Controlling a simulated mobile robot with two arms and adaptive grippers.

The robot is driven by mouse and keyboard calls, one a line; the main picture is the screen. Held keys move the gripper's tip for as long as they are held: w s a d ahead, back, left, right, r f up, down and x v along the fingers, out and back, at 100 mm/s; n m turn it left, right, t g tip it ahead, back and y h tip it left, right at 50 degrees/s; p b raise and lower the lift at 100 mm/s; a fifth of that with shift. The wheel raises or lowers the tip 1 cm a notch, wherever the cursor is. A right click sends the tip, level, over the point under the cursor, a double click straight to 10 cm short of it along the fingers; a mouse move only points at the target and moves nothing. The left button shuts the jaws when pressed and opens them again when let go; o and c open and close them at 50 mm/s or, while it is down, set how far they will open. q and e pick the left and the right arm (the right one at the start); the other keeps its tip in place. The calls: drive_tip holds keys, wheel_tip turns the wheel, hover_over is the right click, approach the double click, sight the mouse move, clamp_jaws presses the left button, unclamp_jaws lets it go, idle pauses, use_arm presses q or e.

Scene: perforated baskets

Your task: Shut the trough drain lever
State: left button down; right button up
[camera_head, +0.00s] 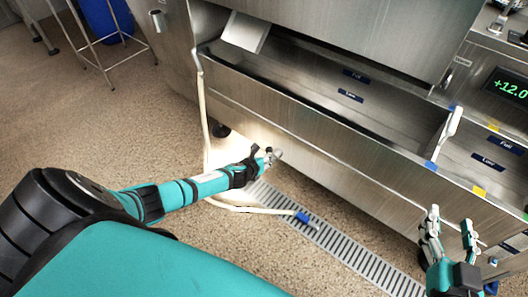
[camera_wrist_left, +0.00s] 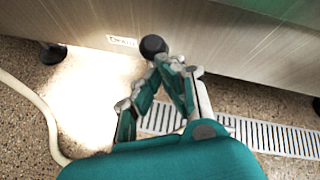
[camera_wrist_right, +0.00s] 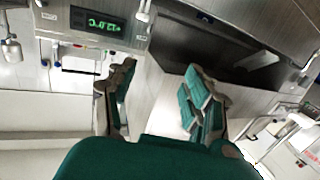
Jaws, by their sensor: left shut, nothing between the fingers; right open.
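The steel trough (camera_head: 300,130) runs across the head view, with its front wall above the floor. A dark round knob (camera_wrist_left: 153,45), which looks like the drain lever's end, shows in the left wrist view against the low steel wall. My left gripper (camera_wrist_left: 168,62) is shut and empty, its fingertips right at the knob; I cannot tell whether they touch. In the head view the left gripper (camera_head: 266,159) is low in front of the trough. The lever's shaft is mostly hidden behind the fingers. My right gripper (camera_head: 451,222) is open and empty near the trough's right end.
A pale hose (camera_head: 201,110) hangs down the trough's left end and runs along the floor to a blue nozzle (camera_head: 306,219). A slotted floor drain (camera_head: 345,246) lies below the trough. A green display (camera_head: 510,88) is at the right. The floor at left is mostly clear.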

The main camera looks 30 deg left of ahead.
use_arm(q)
drive_tip(key=shift+w+d+r+p, duration=0.1)
drive_tip(key=shift+w+r+p, duration=0.25)
drive_tip(key=shift+w, duration=0.25)
drive_tip(key=shift+w+r+p, duration=0.3)
drive_tip(key=shift+w+r, duration=0.05)
drive_tip(key=shift+w, duration=0.2)
use_arm(e)
wheel_tip(320, 180, down, 6)
drive_tip(key=s+d+g+h, duration=0.1)
drive_tip(key=s+g, duration=0.1)
drive_tip(key=g, duration=0.2)
drive_tip(key=shift+s+d, duration=0.25)
drive_tip(key=shift+d, duration=0.05)
